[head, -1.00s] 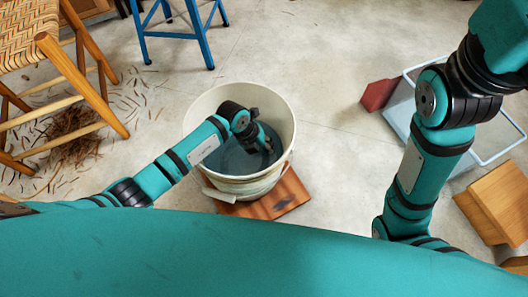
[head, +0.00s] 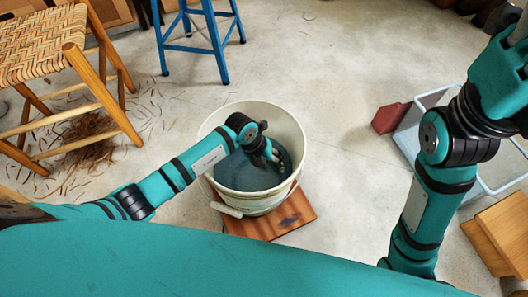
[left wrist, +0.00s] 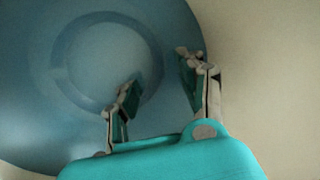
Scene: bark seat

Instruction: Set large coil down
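I cannot make out the large coil for certain. A faint ring shape shows in the water in the left wrist view, but I cannot tell whether it is a coil.
A brown wooden board (head: 290,215) lies under the bucket. A woven-seat stool (head: 45,45) with bark strips (head: 75,140) on the floor is at left. A blue stool (head: 205,45) stands behind. A red block (head: 390,118), pale metal frame (head: 490,188) and wooden box (head: 502,232) are at right.

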